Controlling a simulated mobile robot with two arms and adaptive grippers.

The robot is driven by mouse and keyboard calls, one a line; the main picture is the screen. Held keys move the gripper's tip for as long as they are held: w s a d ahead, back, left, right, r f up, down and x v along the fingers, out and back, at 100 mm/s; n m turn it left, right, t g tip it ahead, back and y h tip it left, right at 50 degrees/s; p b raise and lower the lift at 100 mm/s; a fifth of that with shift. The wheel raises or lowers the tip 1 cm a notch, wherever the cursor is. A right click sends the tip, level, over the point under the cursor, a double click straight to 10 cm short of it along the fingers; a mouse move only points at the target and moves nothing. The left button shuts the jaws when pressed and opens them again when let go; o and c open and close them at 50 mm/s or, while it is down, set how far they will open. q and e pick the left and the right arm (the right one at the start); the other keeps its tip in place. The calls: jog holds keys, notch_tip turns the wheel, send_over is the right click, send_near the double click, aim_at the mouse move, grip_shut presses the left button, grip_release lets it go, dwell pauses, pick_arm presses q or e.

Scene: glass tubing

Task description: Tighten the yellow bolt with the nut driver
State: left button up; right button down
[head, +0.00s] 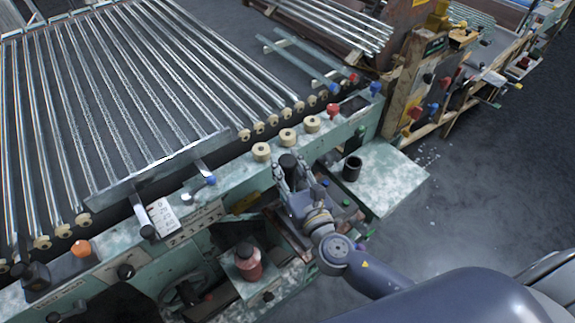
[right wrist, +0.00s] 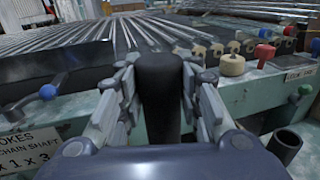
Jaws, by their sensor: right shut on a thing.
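My right gripper (head: 291,178) is shut on a black, thick, upright cylinder, which looks like the nut driver's handle (head: 288,162). In the right wrist view the black handle (right wrist: 160,84) stands between the two fingers, its lower end hidden behind the gripper. The gripper is over the near edge of the green machine, left of an open black cup (head: 352,168). An orange-yellow round head (head: 81,248) at the machine's left end is the closest match to the yellow bolt; I cannot tell for sure. My left gripper is not in view.
Shiny tubes (head: 120,85) cover the machine bed. Several cream knobs (head: 261,152) line its near rail. A blue knob (head: 211,181) stands on a metal bracket left of my gripper. A red-brown bottle (head: 248,262) stands below. Floor (head: 450,190) is clear at right.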

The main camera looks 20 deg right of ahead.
jog(key=shift+f+b, duration=0.7)
jog(key=shift+f, duration=0.05)
dwell(0.8)
jog(key=shift+s+f, duration=0.15)
jog(key=shift+f, duration=0.25)
dwell(1.3)
notch_tip(320, 180, up, 2)
jog(key=shift+r+p, duration=0.1)
jog(key=shift+p, duration=0.9)
notch_tip(320, 180, up, 6)
jog(key=p, duration=0.5)
jog(key=shift+p, duration=0.3)
